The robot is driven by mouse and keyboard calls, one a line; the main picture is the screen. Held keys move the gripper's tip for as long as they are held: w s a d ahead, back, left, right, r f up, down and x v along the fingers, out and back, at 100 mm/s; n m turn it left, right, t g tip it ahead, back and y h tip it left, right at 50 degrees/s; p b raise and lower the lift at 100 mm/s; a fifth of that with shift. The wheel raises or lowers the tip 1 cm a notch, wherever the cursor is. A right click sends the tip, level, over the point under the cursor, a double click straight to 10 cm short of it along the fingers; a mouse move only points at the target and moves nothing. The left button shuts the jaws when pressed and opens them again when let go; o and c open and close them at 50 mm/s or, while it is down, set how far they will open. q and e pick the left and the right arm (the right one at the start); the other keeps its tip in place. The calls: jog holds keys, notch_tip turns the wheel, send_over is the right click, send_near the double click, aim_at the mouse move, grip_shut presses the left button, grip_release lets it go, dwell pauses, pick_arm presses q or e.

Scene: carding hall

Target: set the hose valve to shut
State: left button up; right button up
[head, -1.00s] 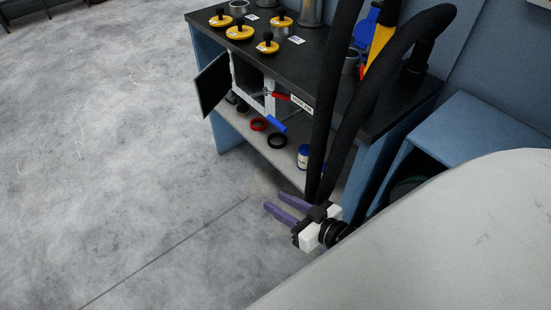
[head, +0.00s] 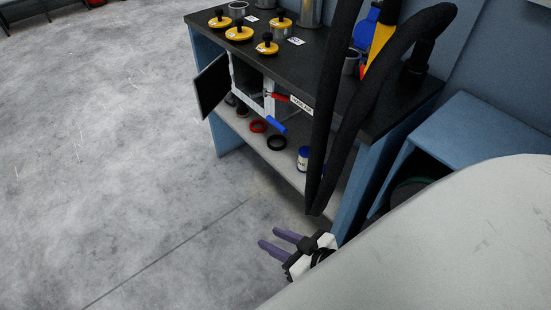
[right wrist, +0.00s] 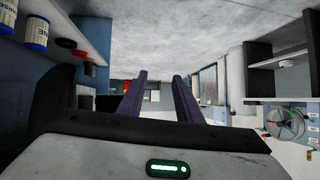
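A small red lever (head: 280,97) sits beside a white printed label (head: 301,105) at the front of the bench; it looks like the hose valve, but its exact setting is too small to tell. A blue handle (head: 277,123) shows just below it. Two thick black hoses (head: 333,130) hang in front of the bench's right part. My right gripper (head: 273,237) is below and in front of the bench, apart from the lever. Its purple fingers are spread and empty, and they also show in the right wrist view (right wrist: 158,98). My left gripper is out of view.
The dark bench top (head: 265,55) carries several yellow knobbed discs. An open cabinet door (head: 212,86) sticks out at the left. Red (head: 258,125) and black (head: 277,143) rings and a blue-white can (head: 303,158) stand on the lower shelf.

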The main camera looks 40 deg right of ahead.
jog(key=w+d+r+m+t+h, duration=0.25)
jog(key=w+d+r, duration=0.35)
jog(key=d, duration=0.3)
jog(key=t+y+b, duration=0.1)
jog(key=t+b, duration=0.1)
jog(key=t, duration=0.2)
send_near(279, 124)
jog(key=w, duration=1)
jog(key=shift+a+f, duration=0.3)
jog(key=shift+f, duration=0.05)
grip_shut()
